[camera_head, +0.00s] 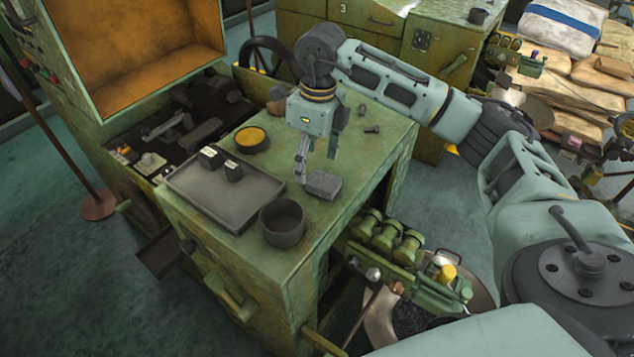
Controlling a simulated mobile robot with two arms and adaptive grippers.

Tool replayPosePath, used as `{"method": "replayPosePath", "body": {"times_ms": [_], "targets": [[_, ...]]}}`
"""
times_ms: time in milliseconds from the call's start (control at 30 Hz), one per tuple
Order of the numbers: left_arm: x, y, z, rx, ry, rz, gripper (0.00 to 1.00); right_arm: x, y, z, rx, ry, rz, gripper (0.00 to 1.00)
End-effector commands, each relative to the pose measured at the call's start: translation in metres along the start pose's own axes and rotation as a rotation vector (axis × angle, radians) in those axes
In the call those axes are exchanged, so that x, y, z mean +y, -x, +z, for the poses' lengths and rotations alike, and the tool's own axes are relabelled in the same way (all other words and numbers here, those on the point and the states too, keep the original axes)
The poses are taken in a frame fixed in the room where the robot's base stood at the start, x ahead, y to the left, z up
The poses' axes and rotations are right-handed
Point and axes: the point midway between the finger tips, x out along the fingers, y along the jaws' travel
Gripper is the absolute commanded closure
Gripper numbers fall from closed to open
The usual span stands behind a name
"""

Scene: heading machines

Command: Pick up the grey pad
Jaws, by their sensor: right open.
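The grey pad (324,186) is a small rough block lying on the green bench top (357,159), right of the dark tray. My right gripper (316,168) points down at the pad, its fingers spread and nothing between them. One finger comes down close to the pad's left end; the other is above and behind it. I cannot tell whether either finger touches the pad. My left gripper is not in view.
The grey tray (222,205) holds two small black blocks (221,162). A dark round cup (283,222) stands in front of the pad, near the bench edge. A round tin with yellow contents (250,139) and small metal parts (366,120) lie farther back.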

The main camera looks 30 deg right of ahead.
Motion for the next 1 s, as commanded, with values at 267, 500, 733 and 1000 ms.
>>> {"method": "replayPosePath", "body": {"times_ms": [267, 500, 733, 1000], "targets": [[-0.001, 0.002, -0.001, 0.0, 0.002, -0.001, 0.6, -0.023, -0.01, -0.019, 0.066, -0.035, -0.06, 0.31], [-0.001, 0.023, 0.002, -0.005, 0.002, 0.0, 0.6, -0.028, -0.036, -0.022, 0.067, -0.034, -0.057, 0.31], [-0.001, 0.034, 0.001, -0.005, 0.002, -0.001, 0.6, -0.031, -0.068, -0.023, 0.063, -0.031, -0.058, 0.31], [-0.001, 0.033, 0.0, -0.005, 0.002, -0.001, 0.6, -0.032, -0.072, -0.022, 0.059, -0.031, -0.059, 0.31]]}}
